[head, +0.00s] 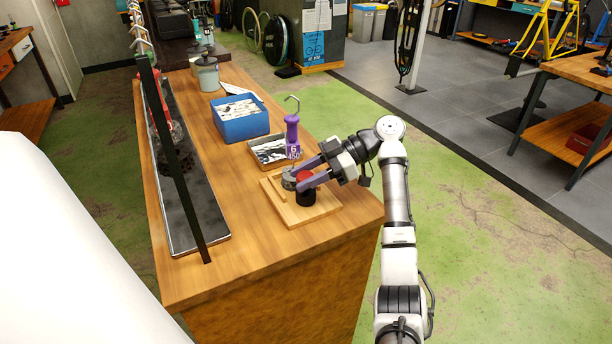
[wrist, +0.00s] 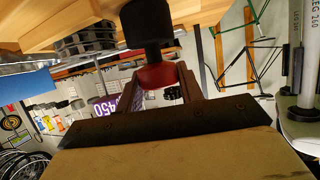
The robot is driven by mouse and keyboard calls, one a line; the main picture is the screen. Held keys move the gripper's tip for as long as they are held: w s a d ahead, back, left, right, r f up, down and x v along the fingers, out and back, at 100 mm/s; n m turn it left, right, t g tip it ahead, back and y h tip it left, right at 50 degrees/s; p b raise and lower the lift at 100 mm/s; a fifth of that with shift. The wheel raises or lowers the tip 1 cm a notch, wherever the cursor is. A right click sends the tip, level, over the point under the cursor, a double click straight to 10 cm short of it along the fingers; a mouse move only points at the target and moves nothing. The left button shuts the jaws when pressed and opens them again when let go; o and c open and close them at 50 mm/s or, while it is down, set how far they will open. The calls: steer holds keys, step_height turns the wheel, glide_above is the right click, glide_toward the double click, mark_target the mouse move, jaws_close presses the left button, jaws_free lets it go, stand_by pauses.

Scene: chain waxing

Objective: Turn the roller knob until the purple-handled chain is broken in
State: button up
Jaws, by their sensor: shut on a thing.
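The red roller knob (head: 304,175) sits on a black cylinder (head: 305,195) on a small wooden board (head: 321,206) near the table's right front edge. My gripper (head: 297,180) reaches in from the right and is shut on the knob, a finger on each side. In the wrist view the red knob (wrist: 158,75) shows between the two fingers, with the black cylinder (wrist: 146,24) beyond it. The purple handle (head: 292,132), with a metal hook on top and a white 450 label, stands upright behind the knob. A grey ridged coil (wrist: 86,40) beside the cylinder may be its chain.
A metal tray (head: 268,152) and a blue bin (head: 240,122) stand behind the board on the wooden table (head: 247,230). A long dark tray (head: 190,205) lies left under a dark upright bar (head: 172,160). Grey lidded pots (head: 207,75) stand farther back.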

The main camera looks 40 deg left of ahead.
steer(key=shift+f, duration=0.1)
steer(key=o, duration=1)
steer(key=b+v, duration=0.2)
steer(key=v, duration=1.1)
steer(key=shift+w+r, duration=0.3)
steer(key=shift+d, duration=0.15)
